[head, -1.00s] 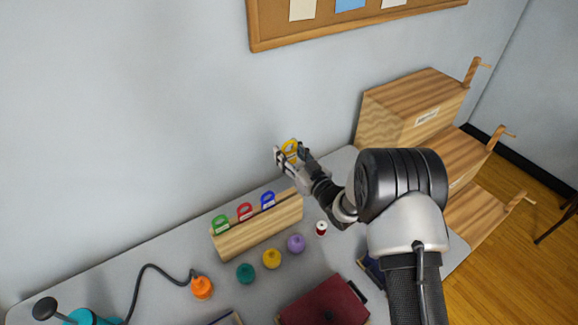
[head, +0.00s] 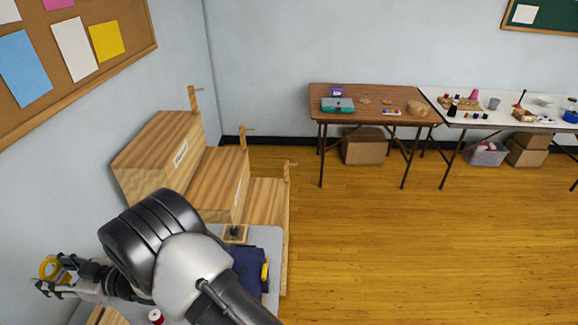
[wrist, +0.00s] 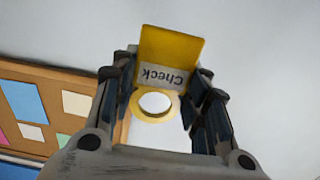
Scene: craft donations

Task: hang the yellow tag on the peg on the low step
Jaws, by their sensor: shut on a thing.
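The yellow tag (wrist: 170,48) has a ring (wrist: 135,108) at one end and a plate reading "Check", upside down in the wrist view. My gripper (wrist: 166,82) is shut on the tag. In the head view the tag (head: 46,267) is at the lower left, held up in my gripper (head: 62,274), near the wall. The low step (head: 267,190) is the rightmost and lowest of three wooden steps. Its peg (head: 291,164) sticks out near the top of an upright post and looks empty. My gripper is well left of it, and my arm hides part of the steps.
The middle step (head: 222,175) and high step (head: 155,145) have similar posts and pegs. A dark blue box (head: 248,268) lies in front of the steps. A cork board (head: 140,25) hangs on the left wall. Floor right of the steps is clear up to the brown table (head: 365,100).

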